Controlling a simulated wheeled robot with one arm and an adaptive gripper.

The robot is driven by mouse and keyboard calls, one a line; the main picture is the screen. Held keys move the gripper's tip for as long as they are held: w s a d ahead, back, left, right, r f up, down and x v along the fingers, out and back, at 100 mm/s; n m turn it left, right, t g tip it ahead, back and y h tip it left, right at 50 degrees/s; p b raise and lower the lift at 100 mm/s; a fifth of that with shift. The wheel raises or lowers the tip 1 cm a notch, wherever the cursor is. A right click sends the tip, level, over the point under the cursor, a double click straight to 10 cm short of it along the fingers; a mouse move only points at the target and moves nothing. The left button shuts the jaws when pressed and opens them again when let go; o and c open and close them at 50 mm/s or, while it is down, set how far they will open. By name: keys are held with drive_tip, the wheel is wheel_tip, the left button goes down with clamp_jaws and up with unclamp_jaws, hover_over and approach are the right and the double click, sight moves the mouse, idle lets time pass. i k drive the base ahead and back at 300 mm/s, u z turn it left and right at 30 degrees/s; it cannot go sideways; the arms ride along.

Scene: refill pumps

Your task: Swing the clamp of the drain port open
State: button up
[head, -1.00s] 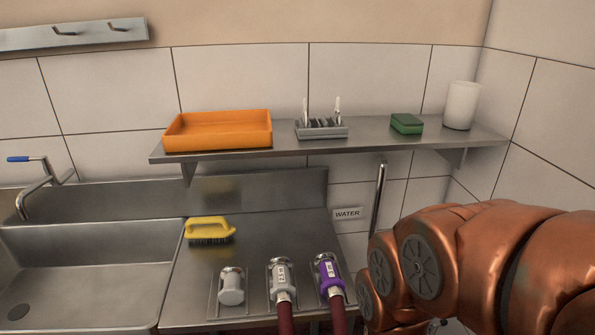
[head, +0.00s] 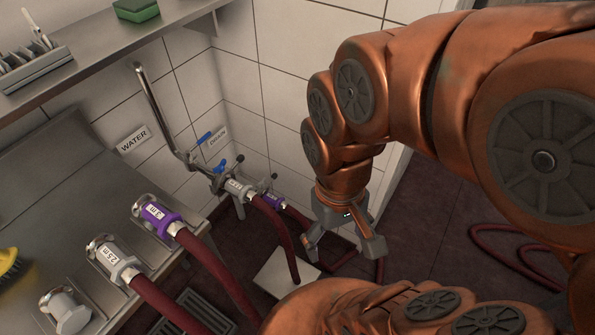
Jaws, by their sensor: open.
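The drain port (head: 268,190) sits low by the wall in the head view, under a DRAIN label (head: 246,136). A small dark clamp part (head: 273,177) sticks up there; whether the clamp is open or closed is too small to tell. My gripper (head: 342,248) points down to the right of the port, apart from it. Its fingers are spread and nothing shows between them.
Another port beside it holds a grey-collared hose (head: 237,188), with blue valve handles (head: 217,166) nearby. Red hoses (head: 205,255) droop from the steel counter (head: 60,200). Floor (head: 430,210) to the right is partly clear.

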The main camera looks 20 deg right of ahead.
sight(274, 175)
drive_tip(key=z, duration=0.4)
drive_tip(key=k, duration=0.45)
drive_tip(key=u, duration=1.3)
